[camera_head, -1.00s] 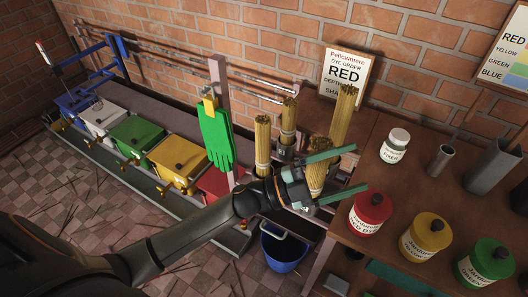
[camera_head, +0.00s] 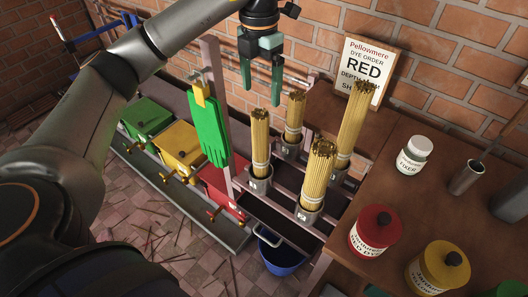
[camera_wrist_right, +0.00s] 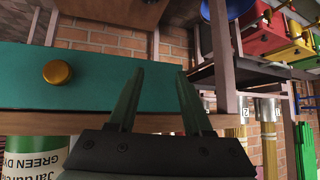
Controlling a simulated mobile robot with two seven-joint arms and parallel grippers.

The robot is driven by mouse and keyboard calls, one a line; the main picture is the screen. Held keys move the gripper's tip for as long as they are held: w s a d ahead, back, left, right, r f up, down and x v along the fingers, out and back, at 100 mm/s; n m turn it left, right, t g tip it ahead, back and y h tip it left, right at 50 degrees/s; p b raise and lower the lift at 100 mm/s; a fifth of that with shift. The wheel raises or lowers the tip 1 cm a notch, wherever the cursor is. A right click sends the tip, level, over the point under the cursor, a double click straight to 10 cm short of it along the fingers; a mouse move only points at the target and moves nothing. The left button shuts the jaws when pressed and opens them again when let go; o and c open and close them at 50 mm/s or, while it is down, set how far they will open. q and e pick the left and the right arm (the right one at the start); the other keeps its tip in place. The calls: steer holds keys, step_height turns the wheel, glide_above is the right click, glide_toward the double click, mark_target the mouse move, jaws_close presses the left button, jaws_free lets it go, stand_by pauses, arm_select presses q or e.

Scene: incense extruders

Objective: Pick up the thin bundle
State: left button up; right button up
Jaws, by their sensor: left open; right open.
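Several straw-coloured stick bundles stand upright in grey metal cups on a rack in the head view. The left bundle (camera_head: 260,145) and the back bundle (camera_head: 294,115) look slimmer than the front bundle (camera_head: 318,175) and the tall right bundle (camera_head: 350,120). I cannot tell for sure which is thinnest. My left gripper (camera_head: 262,104) points down, open and empty, with its tips in line with the top of the left bundle; its height above is unclear. My right gripper (camera_wrist_right: 160,78) is open and empty in the right wrist view, before a teal drawer front.
A green glove (camera_head: 209,125) hangs on a post left of the bundles. A red dye jar (camera_head: 373,230), a yellow jar (camera_head: 438,268) and a white-lidded jar (camera_head: 413,155) stand on the wooden table. A blue bucket (camera_head: 280,255) is below. The drawer has a gold knob (camera_wrist_right: 57,72).

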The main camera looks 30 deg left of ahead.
mark_target(259, 115)
arm_select(q)
steer(key=f, duration=0.6)
steer(key=shift+s+a+f+b, duration=0.1)
steer(key=shift+a+b, duration=0.1)
steer(key=shift+b, duration=0.1)
steer(key=shift+w+a+f, duration=0.1)
steer(key=shift+w+f, duration=0.05)
steer(key=shift+f, duration=1.35)
steer(key=shift+w+f, duration=0.15)
steer(key=shift+f, duration=1.3)
steer(key=shift+c, duration=0.4)
jaws_close()
